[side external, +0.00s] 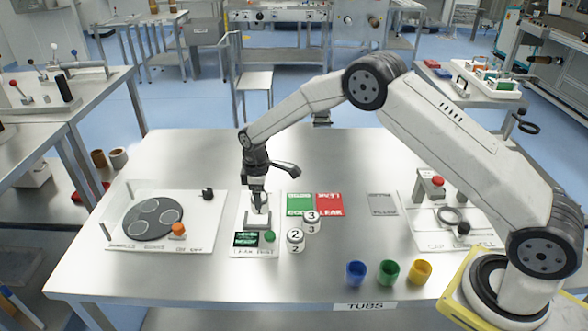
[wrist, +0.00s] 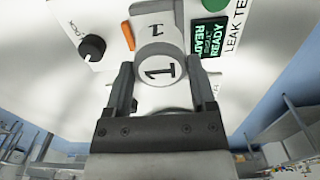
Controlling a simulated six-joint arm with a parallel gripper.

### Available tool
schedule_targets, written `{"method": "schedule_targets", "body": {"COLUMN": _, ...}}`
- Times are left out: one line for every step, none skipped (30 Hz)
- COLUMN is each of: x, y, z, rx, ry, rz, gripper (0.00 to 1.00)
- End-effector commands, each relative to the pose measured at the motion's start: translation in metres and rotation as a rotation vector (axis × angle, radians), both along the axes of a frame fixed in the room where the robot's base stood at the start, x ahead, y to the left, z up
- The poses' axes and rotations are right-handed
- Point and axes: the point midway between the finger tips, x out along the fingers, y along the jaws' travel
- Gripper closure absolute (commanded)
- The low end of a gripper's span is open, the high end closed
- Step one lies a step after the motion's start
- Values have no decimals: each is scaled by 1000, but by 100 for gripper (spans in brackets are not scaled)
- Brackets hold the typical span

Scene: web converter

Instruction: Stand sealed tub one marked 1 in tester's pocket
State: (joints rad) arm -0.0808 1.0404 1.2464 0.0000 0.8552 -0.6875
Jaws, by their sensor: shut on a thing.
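My gripper (side external: 258,193) is shut on white tub 1 (wrist: 158,70), which shows a black 1 on its round end and another 1 on its side. In the side view the tub (side external: 259,207) is small and partly hidden by the fingers, directly over or at the grey pocket block of the leak tester (side external: 257,221). I cannot tell whether it touches the pocket. The tester's screen (wrist: 209,38) reads READY, and a green button (side external: 270,237) sits beside it.
Tubs 2 (side external: 295,240) and 3 (side external: 311,222) stand just right of the tester. Green (side external: 299,204) and red (side external: 329,204) mats lie behind them. A turntable station (side external: 152,218) is left. Blue, green and yellow cups (side external: 389,272) stand at the front right.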

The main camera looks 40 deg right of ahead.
Motion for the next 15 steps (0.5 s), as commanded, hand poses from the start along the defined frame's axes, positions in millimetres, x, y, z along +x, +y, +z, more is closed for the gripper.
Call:
{"method": "schedule_targets", "body": {"x": 4, "y": 0, "z": -4, "rx": 0, "ry": 0, "rz": 0, "gripper": 80}}
{"method": "schedule_targets", "body": {"x": 5, "y": 0, "z": -6, "rx": 0, "ry": 0, "rz": 0, "gripper": 80}}
{"method": "schedule_targets", "body": {"x": 7, "y": 0, "z": -9, "rx": 0, "ry": 0, "rz": 0, "gripper": 80}}
{"method": "schedule_targets", "body": {"x": 8, "y": 1, "z": -10, "rx": 1, "ry": -1, "rz": 0, "gripper": 80}}
{"method": "schedule_targets", "body": {"x": 9, "y": 1, "z": -11, "rx": 0, "ry": 0, "rz": 0, "gripper": 80}}
{"method": "schedule_targets", "body": {"x": 10, "y": 1, "z": -12, "rx": 0, "ry": 0, "rz": 0, "gripper": 80}}
{"method": "schedule_targets", "body": {"x": 11, "y": 1, "z": -13, "rx": 0, "ry": 0, "rz": 0, "gripper": 80}}
{"method": "schedule_targets", "body": {"x": 11, "y": 1, "z": -13, "rx": 0, "ry": -1, "rz": 0, "gripper": 80}}
{"method": "schedule_targets", "body": {"x": 12, "y": 1, "z": -13, "rx": 0, "ry": -1, "rz": 0, "gripper": 80}}
{"method": "schedule_targets", "body": {"x": 12, "y": 1, "z": -13, "rx": 0, "ry": -1, "rz": 0, "gripper": 80}}
{"method": "schedule_targets", "body": {"x": 12, "y": 1, "z": -13, "rx": 0, "ry": -1, "rz": 0, "gripper": 80}}
{"method": "schedule_targets", "body": {"x": 12, "y": 1, "z": -13, "rx": 0, "ry": -1, "rz": 0, "gripper": 80}}
{"method": "schedule_targets", "body": {"x": 12, "y": 1, "z": -13, "rx": 0, "ry": -1, "rz": 0, "gripper": 80}}
{"method": "schedule_targets", "body": {"x": 12, "y": 1, "z": -14, "rx": 0, "ry": -1, "rz": 0, "gripper": 80}}
{"method": "schedule_targets", "body": {"x": 13, "y": 1, "z": -14, "rx": 1, "ry": -1, "rz": 0, "gripper": 80}}
